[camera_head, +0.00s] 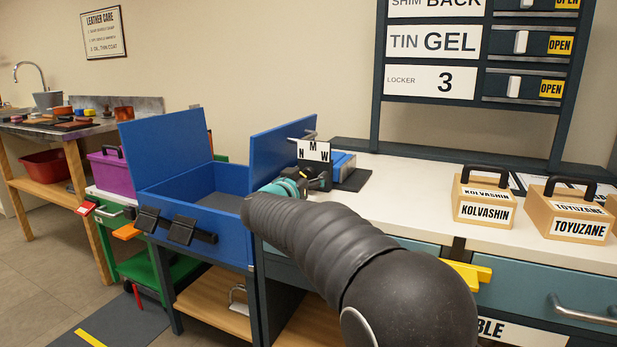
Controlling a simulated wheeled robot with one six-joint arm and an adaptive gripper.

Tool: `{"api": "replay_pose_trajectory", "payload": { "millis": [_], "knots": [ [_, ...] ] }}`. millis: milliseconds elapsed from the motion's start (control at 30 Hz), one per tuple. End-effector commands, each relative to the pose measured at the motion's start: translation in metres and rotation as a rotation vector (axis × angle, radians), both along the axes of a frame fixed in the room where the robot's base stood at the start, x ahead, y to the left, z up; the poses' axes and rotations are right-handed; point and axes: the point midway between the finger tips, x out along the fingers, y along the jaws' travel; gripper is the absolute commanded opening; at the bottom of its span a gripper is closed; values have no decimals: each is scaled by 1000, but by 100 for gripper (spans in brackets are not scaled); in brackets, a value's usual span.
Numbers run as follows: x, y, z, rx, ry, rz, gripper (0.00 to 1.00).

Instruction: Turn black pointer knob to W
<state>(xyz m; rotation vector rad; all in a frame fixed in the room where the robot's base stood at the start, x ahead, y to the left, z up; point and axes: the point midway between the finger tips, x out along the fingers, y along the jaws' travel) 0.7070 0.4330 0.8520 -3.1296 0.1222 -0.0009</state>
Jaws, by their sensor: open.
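A small white plate (314,149) marked N, M and W, left to right, stands at the back of the white worktop. The black pointer knob (308,169) seems to be the dark shape just below the letters; its pointer direction is too small and too covered to read. My gripper (316,180) is at the far end of my black arm, right in front of the plate. It is open. Its fingers are small and mostly hidden behind the arm and its teal wrist ring, so I cannot tell whether they touch the knob or surround it.
An open blue box (200,196) with raised lids stands close on the left. A blue block (342,163) is beside the plate. Two tan cases, KOLVASHIN (484,212) and TOYUZANE (580,226), stand right. A yellow handle (468,272) juts from the worktop front. The worktop's middle is clear.

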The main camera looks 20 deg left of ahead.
Motion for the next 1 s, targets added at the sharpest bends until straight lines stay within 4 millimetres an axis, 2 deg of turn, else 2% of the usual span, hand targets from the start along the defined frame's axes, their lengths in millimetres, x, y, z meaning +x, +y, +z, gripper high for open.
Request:
{"api": "replay_pose_trajectory", "payload": {
  "millis": [67, 100, 300, 333, 667, 1000],
  "knots": [
    [0, 0, 0, 0, 0, 0, 70],
    [0, 0, 0, 0, 0, 0, 65],
    [0, 0, 0, 0, 0, 0, 15],
    [0, 0, 0, 0, 0, 0, 10],
    [0, 0, 0, 35, -3, 0, 10],
    [0, 0, 0, 250, -20, 1, 10]
  ]
}}
